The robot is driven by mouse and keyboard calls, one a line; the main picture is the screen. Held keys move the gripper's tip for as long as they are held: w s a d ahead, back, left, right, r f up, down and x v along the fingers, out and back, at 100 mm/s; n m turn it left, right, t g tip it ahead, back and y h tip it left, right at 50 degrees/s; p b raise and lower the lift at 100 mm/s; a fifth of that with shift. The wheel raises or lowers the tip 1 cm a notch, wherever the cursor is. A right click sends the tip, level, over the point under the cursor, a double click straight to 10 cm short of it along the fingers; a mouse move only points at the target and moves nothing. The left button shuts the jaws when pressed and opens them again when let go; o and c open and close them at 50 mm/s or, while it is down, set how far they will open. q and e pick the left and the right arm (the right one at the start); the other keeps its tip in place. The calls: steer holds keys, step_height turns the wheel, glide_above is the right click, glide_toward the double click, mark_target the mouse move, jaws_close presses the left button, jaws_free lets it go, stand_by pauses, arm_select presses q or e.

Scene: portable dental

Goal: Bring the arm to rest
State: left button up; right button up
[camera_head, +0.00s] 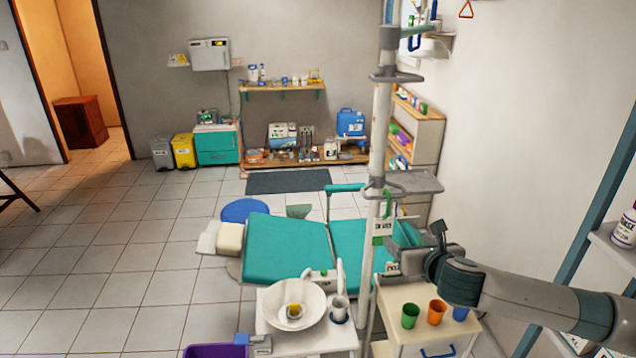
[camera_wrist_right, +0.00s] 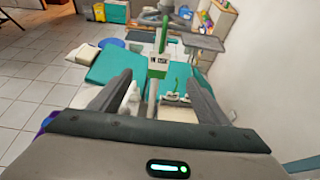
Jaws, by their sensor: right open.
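My right arm comes in from the right edge of the head view. Its gripper (camera_head: 438,238) is raised over the small cart at the right of the dental chair, just right of the grey pole. In the right wrist view the two fingers of the gripper (camera_wrist_right: 156,92) stand well apart, with nothing held between them. The pole and a white-and-green tag show beyond the fingers. My left gripper is in neither view.
The teal dental chair (camera_head: 285,248) lies ahead. The pole (camera_head: 378,130) with trays stands close to my gripper. A cart (camera_head: 398,292) holds green and orange cups. A white basin (camera_head: 276,303) is left of it. A blue shelf frame (camera_head: 585,215) stands right. The left floor is clear.

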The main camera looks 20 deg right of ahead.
step_height(320, 180, down, 29)
steer(key=w+d+m+g+b, duration=0.1)
steer(key=d+m+g+b, duration=0.15)
steer(key=m+b, duration=0.45)
steer(key=s+a+f+m+g+b, duration=0.15)
steer(key=s+f+m, duration=0.35)
steer(key=f, duration=0.7)
steer(key=s+f+m+g, duration=0.2)
steer(key=s+f+m, duration=0.25)
steer(key=f, duration=0.75)
steer(key=s+a+f+m+g+y+b, duration=0.1)
steer(key=s+a+f+m+b, duration=0.2)
steer(key=s+f, duration=0.75)
steer(key=s+a+f+m+g+y+b, duration=0.15)
steer(key=s+a+f+m, duration=0.3)
steer(key=s+f, duration=0.65)
steer(key=s+a+f+m+g, duration=0.1)
steer(key=s+a+f, duration=0.3)
steer(key=s, duration=0.4)
steer(key=s+a+f+m+g+b, duration=0.1)
steer(key=s+a+f+m, duration=0.2)
steer(key=s, duration=0.6)
steer(key=s+a+f+m+g+b, duration=0.1)
steer(key=s+a+f+m, duration=0.2)
steer(key=s, duration=0.6)
step_height(320, 180, down, 3)
steer(key=shift+a+r, duration=0.2)
steer(key=shift+a, duration=0.7)
